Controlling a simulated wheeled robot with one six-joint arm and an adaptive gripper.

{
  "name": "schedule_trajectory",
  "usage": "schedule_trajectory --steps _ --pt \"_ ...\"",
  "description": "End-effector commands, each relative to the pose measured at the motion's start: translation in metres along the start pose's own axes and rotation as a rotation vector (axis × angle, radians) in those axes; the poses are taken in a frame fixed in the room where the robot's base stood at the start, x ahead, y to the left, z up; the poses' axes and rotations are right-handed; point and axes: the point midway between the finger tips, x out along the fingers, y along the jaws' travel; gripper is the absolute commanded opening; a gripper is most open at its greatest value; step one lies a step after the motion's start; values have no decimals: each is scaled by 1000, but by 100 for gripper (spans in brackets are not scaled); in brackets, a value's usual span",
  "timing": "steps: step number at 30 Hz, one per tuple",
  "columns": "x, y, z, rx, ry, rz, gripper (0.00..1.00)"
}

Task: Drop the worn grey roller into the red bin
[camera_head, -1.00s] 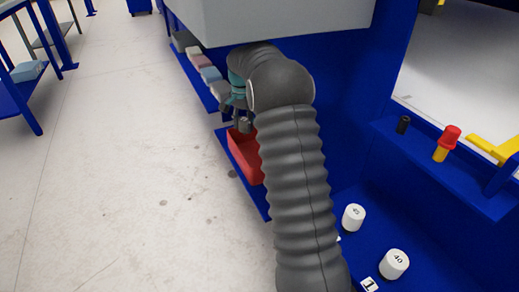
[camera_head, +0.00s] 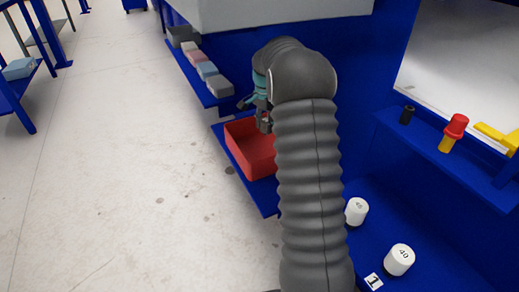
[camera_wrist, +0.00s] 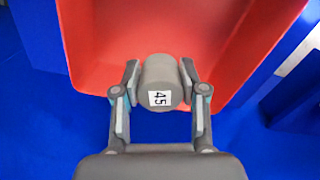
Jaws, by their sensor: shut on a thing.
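The grey roller (camera_wrist: 160,75) with a "45" label is between the two fingers of my gripper (camera_wrist: 160,84), which is shut on it. In the wrist view the roller shows in front of the red bin (camera_wrist: 90,30), over its near side. In the head view the red bin (camera_head: 245,160) sits on a blue shelf, and my gripper (camera_head: 264,122) is above it. My arm hides the bin's right part there.
A shelf with several foam blocks (camera_head: 207,70) is behind the bin. A red and yellow part (camera_head: 454,133) stands on the right ledge.

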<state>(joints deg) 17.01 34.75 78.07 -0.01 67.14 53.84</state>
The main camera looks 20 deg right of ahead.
Motion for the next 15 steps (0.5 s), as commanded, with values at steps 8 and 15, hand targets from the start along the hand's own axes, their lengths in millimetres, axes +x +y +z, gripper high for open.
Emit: schedule_trajectory --steps 8,15 --pt "27 0 -1 1 0 0 0" --pt "26 1 -1 1 0 0 0"
